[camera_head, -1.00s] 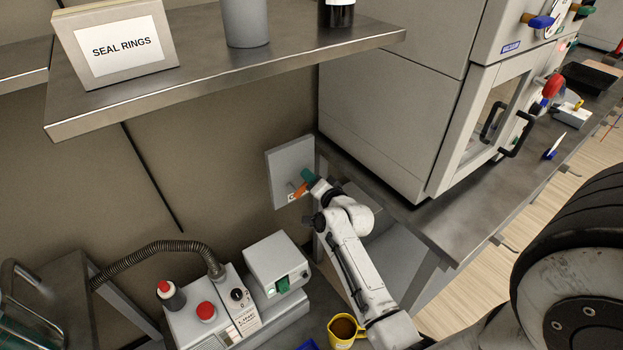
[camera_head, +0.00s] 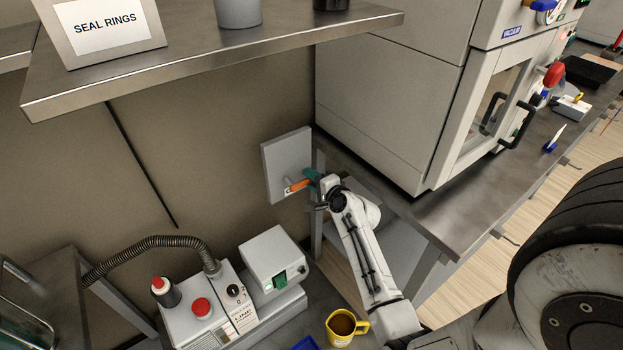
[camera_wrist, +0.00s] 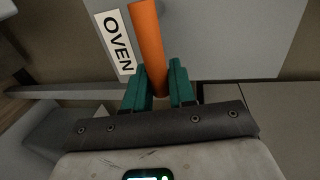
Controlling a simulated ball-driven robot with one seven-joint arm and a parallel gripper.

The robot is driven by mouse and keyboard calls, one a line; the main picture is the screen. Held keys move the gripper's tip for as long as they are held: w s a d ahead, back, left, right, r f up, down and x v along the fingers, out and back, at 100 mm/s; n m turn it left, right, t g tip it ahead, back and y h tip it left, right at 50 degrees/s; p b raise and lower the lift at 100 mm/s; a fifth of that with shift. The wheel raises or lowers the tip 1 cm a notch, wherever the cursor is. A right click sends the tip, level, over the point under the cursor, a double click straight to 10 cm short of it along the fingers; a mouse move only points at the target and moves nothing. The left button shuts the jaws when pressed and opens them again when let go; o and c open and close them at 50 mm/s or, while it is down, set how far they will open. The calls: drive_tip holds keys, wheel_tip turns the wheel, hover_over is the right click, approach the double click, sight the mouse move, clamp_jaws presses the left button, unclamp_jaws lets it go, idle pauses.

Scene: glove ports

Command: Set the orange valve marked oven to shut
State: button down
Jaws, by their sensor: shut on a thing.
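The orange valve handle (camera_head: 299,185) is on a grey wall panel (camera_head: 287,152) beside the bench leg, below the shelf. In the wrist view the orange handle (camera_wrist: 148,40) runs from the top edge down between the green fingers. A white label reading OVEN (camera_wrist: 117,42) is beside it on the panel. My gripper (camera_head: 311,181) is at the handle's right end; in the wrist view my gripper (camera_wrist: 158,84) is shut on the handle's end. The valve body and the handle's far end are cut off in the wrist view.
A shelf (camera_head: 220,62) with a SEAL RINGS sign overhangs above. The large oven cabinet (camera_head: 400,100) stands on the bench (camera_head: 460,205) to the right. Below are a pump unit (camera_head: 215,315) with a ribbed hose and a yellow mug (camera_head: 340,328) near my arm.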

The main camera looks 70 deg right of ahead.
drive_tip(key=shift+f, duration=0.1)
idle(0.3)
drive_tip(key=c, duration=1.1)
unclamp_jaws()
drive_tip(key=v, duration=1)
drive_tip(key=shift+s+a, duration=0.2)
drive_tip(key=shift+s, duration=0.15)
